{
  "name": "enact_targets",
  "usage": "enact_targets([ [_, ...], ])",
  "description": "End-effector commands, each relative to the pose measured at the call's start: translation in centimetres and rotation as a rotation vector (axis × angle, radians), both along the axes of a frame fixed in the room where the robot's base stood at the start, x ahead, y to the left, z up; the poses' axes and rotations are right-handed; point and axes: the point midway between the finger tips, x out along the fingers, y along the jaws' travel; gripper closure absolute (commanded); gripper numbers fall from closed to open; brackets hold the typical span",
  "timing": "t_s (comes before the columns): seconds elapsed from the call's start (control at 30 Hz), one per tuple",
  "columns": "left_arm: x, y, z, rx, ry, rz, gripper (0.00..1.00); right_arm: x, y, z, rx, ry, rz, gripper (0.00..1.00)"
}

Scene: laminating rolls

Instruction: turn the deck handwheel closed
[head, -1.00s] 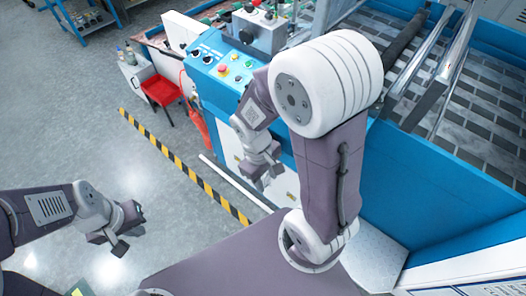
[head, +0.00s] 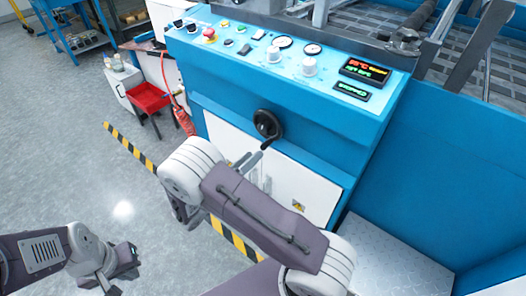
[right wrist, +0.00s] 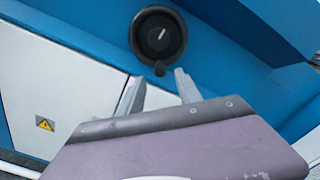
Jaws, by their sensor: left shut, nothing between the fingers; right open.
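The black deck handwheel (head: 267,124) is mounted on the blue front of the machine, below the control panel. In the right wrist view the handwheel (right wrist: 158,34) is a round black disc with a pale mark at its centre and a small knob at its lower rim. My right gripper (head: 254,156) is just below the wheel. In the right wrist view its fingers (right wrist: 160,86) are spread with nothing between them, and the knob lies just beyond the tips. No clear contact shows. My left gripper (head: 118,279) is shut and empty at the lower left, far from the wheel.
The control panel (head: 290,62) with knobs, gauges and a lit display is above the wheel. White cabinet doors (head: 300,190) lie below it.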

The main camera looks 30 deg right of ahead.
Motion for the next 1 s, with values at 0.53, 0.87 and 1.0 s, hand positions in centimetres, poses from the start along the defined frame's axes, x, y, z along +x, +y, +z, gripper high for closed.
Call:
enact_targets([
  [0.53,0.0,0.0,-2.1,0.000,0.001,0.000,1.00,2.3,-5.9,-0.1,0.003,0.000,-0.002,0.58],
  [0.87,0.0,0.0,-2.1,0.000,0.001,0.000,1.00,2.3,-5.9,-0.1,0.003,0.000,-0.002,1.00],
  [1.0,0.0,0.0,-2.1,0.000,0.001,0.000,1.00,2.3,-5.9,-0.1,0.005,-0.004,-0.003,1.00],
])
